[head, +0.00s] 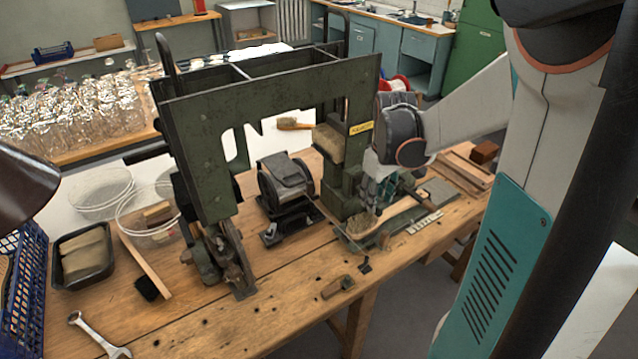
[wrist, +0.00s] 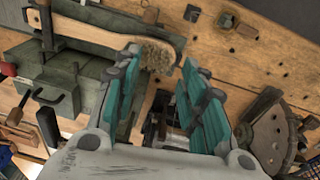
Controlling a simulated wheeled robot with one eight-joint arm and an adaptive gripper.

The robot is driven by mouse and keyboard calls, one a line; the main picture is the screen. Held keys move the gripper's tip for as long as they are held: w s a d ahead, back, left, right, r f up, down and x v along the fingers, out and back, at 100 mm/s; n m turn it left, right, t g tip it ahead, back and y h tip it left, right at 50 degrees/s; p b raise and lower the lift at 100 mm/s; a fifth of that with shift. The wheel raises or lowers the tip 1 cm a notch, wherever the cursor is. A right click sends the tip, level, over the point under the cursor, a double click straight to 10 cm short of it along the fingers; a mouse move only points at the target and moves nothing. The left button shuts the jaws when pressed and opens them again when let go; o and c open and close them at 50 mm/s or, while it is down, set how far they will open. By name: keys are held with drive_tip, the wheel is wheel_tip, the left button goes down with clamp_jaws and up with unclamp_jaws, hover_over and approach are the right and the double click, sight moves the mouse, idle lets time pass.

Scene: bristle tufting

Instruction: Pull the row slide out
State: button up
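The green tufting machine (head: 205,150) stands on the wooden bench. A wooden brush (head: 390,213) with pale bristles lies on the plate at its right foot, and it also shows in the wrist view (wrist: 110,32). I cannot tell for sure which part is the row slide; a flat grey plate (head: 438,190) and a pale marked strip (head: 425,222) lie beside the brush. My gripper (head: 378,190) is beside the machine's right column, above or behind the brush handle. In the wrist view its teal-padded fingers (wrist: 160,90) are apart, with nothing visibly held between them.
A green housing (wrist: 65,92) with a small handle lies left of the fingers in the wrist view. A dark motor (head: 286,183) sits under the machine's arch. Wooden planks (head: 465,170) lie at the bench's right end. The front bench edge is mostly clear.

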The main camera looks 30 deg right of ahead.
drive_tip(key=g, duration=0.1)
approach(386, 232)
drive_tip(key=shift+m+y, duration=0.3)
drive_tip(key=shift+m, duration=0.1)
wheel_tip(386, 232, down, 11)
drive_tip(key=b, duration=0.5)
drive_tip(key=shift+d+f+b, duration=0.15)
drive_tip(key=shift+f+b, duration=0.1)
drive_tip(key=shift+b, duration=0.15)
clamp_jaws()
drive_tip(key=shift+d, duration=0.1)
